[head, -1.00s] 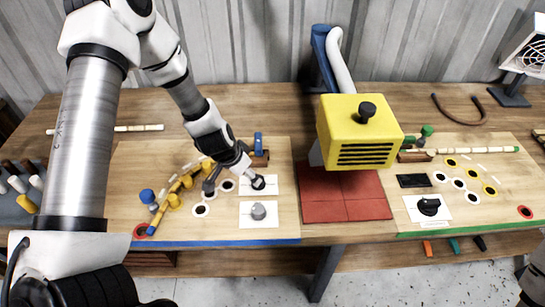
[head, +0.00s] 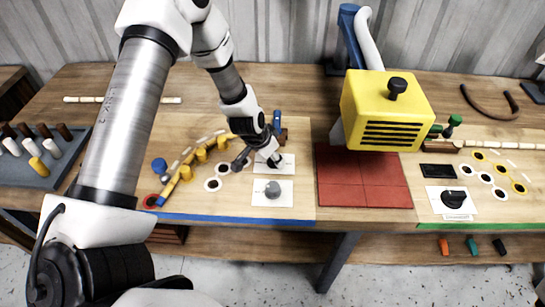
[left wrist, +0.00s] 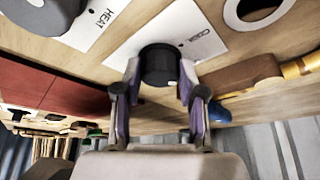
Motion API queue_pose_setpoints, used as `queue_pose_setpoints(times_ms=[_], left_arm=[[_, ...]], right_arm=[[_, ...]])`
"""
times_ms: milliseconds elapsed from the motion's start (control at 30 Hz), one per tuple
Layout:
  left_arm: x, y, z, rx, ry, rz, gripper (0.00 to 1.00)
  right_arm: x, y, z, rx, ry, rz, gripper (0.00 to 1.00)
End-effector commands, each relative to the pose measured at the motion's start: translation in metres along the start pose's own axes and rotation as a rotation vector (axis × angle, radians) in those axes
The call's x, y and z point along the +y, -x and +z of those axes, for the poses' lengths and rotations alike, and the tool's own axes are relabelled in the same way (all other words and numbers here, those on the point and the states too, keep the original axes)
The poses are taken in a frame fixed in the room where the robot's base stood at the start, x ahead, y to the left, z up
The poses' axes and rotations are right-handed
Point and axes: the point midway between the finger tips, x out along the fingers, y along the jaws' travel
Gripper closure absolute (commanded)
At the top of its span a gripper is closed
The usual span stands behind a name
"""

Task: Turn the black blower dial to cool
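A black round dial (left wrist: 159,64) stands on a white card (left wrist: 185,28) whose word begins with C and is partly covered. In the head view the dial (head: 275,161) shows at the far card of the left board, mostly hidden by my gripper. My left gripper (head: 268,155) reaches down to it. In the left wrist view the two purple-lined fingers (left wrist: 158,82) flank the dial and appear to press on both its sides. The yellow blower (head: 386,110) has a black knob (head: 397,88) on top. My right gripper is not in view.
A grey knob (head: 273,189) sits on the near white card, lettered HEAT (left wrist: 98,22). Yellow pegs (head: 201,154) and a blue peg (head: 159,166) stand to the left. A red mat (head: 365,190) lies under the blower. Another black dial (head: 453,199) is at right.

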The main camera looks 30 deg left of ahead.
Motion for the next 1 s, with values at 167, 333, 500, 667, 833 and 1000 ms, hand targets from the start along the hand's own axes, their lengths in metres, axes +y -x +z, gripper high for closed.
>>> queue_pose_setpoints(times_ms=[167, 333, 500, 667, 833, 1000], left_arm=[[0.001, 0.001, 0.001, -0.004, 0.000, 0.003, 0.95], [0.001, 0.000, 0.001, -0.004, -0.001, 0.003, 0.95], [0.001, 0.000, 0.001, -0.004, 0.007, -0.001, 0.95], [0.002, 0.001, 0.001, -0.006, 0.041, -0.015, 0.95], [0.002, 0.003, 0.001, -0.007, 0.116, -0.048, 0.95], [0.003, 0.004, 0.001, -0.008, 0.234, -0.096, 0.95]], right_arm=[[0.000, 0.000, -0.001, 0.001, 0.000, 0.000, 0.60], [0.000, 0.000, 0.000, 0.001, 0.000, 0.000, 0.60], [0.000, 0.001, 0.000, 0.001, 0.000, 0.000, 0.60], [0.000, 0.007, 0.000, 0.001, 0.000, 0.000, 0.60], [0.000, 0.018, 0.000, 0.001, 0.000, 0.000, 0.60], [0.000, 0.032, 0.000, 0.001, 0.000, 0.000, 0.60]])
